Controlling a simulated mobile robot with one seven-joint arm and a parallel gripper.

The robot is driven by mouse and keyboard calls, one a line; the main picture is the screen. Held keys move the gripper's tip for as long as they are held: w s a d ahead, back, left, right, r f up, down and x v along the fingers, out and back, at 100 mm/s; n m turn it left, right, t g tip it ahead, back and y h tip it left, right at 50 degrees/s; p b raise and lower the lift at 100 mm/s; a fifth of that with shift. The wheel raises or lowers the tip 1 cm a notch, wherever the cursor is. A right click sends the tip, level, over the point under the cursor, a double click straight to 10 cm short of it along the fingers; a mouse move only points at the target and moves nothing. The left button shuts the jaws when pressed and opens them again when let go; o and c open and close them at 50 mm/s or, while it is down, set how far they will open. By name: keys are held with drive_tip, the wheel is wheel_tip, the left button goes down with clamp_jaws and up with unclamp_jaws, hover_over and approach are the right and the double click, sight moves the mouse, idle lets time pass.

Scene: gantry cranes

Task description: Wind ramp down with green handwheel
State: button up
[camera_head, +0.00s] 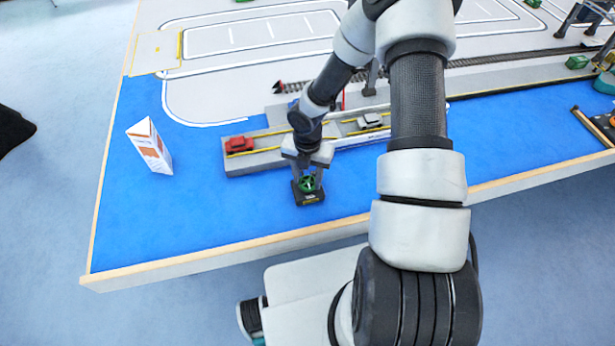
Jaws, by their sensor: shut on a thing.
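The green handwheel (309,183) lies on top of a small black base (308,198) on the blue part of the table. My gripper (309,177) points down over it, with its fingers shut on the wheel. The grip itself is partly hidden by the gripper body. Behind it is a long grey deck with yellow lines (268,157), with a red car (239,145) at its left end and a silver car (369,121) farther right. I cannot tell which part of this deck is the ramp or how steeply it is tilted.
A white and orange carton (150,146) stands on the blue surface at the left. A railway track (480,60) runs behind the deck. A green block (577,62) is at the far right. The blue area between carton and front table edge (200,256) is clear.

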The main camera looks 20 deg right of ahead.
sight(308, 182)
drive_tip(key=o, duration=1.1)
drive_tip(key=shift+c, duration=0.2)
drive_tip(key=shift+r, duration=0.1)
wheel_tip(308, 182, up, 17)
drive_tip(key=p, duration=0.2)
drive_tip(key=shift+r, duration=0.15)
